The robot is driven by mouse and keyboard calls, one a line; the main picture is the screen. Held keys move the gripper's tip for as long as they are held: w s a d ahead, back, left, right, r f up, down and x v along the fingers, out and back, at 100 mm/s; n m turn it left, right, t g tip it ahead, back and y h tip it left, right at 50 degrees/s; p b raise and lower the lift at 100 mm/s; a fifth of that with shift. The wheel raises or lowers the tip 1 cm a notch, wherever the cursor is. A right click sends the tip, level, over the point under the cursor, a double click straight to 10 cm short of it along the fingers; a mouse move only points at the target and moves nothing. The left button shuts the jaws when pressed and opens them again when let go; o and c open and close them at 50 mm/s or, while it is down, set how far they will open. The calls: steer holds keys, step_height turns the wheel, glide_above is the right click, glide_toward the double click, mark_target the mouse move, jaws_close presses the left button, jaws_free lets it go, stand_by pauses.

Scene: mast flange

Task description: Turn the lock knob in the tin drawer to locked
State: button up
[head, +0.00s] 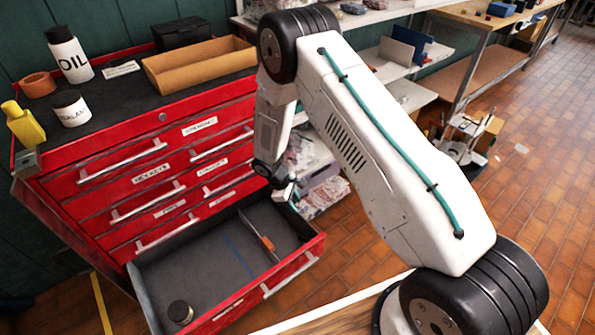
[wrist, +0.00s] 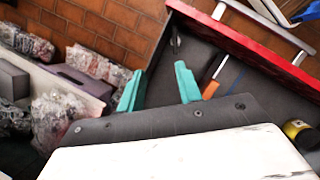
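The open bottom drawer (head: 215,262) of the red cabinet has a dark grey lining, and it also shows in the wrist view (wrist: 235,105). A small round tin (head: 180,312) stands in its front left corner, and its brassy side shows in the wrist view (wrist: 298,130). A small dark fitting (wrist: 176,42) sits near a drawer corner; it may be the lock knob, but its setting cannot be read. My gripper (head: 286,188) is above the drawer's right end. Its teal fingers (wrist: 158,88) are apart with nothing between them.
A round silver lock (head: 162,117) is on the cabinet's top front. Bagged goods (head: 318,185) lie right of the drawer. The drawer's middle is clear.

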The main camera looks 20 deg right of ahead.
step_height(320, 180, up, 14)
steer(key=d+m, duration=0.1)
steer(key=m, duration=0.1)
steer(key=shift+w+d, duration=0.25)
steer(key=shift+w, duration=0.05)
